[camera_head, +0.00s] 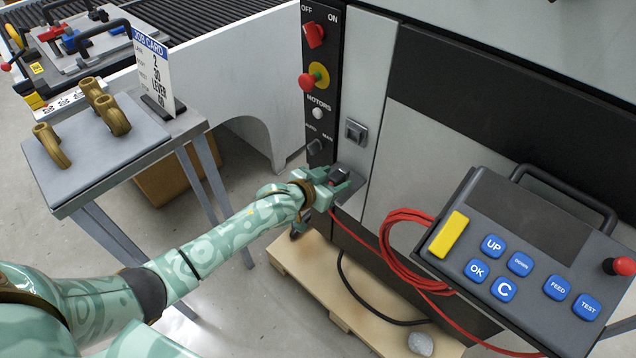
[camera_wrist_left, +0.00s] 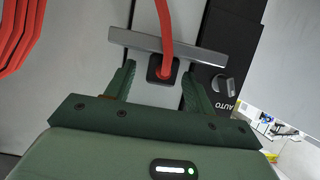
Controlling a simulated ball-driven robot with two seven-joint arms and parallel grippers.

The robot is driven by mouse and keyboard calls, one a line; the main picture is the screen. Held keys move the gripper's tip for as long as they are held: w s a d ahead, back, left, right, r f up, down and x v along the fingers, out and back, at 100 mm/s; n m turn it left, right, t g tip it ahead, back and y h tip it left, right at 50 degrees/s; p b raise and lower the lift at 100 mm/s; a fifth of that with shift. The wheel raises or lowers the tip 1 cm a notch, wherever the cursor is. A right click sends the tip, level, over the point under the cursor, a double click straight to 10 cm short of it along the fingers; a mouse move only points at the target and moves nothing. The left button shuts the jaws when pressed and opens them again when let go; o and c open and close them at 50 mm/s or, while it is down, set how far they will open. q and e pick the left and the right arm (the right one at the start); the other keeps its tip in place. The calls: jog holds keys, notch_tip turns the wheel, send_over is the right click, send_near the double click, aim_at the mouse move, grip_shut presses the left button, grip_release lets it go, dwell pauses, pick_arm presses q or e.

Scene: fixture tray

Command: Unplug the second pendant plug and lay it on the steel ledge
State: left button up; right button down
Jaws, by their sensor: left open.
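The plug is a black block with a red cable, at my left gripper (camera_head: 338,183) in the head view. The wrist view shows the plug's back end (camera_wrist_left: 162,70) with the red cable (camera_wrist_left: 164,25) leaving it. The steel ledge (camera_head: 353,196) is a narrow grey shelf on the cabinet front; it shows as a bar in the wrist view (camera_wrist_left: 205,57). The plug appears to sit on the ledge. My left gripper is open, one finger on each side of the plug, with gaps visible. A square socket (camera_head: 355,132) above the ledge has no cable in it. My right gripper is out of view.
A black switch strip (camera_head: 320,90) with knobs stands left of the ledge. The pendant (camera_head: 525,262) with blue buttons is at right, with coiled red cable (camera_head: 396,250) beside it. A small table (camera_head: 100,187) with brass-coloured parts is at left. A pallet (camera_head: 330,290) lies below.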

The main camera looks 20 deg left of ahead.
pick_arm(q)
jog(key=p+v, duration=0.7)
jog(key=v, duration=0.8)
jog(key=shift+s, duration=0.35)
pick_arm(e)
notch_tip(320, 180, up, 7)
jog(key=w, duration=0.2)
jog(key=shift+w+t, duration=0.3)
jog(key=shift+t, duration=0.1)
pick_arm(q)
jog(key=shift+a+r, duration=0.15)
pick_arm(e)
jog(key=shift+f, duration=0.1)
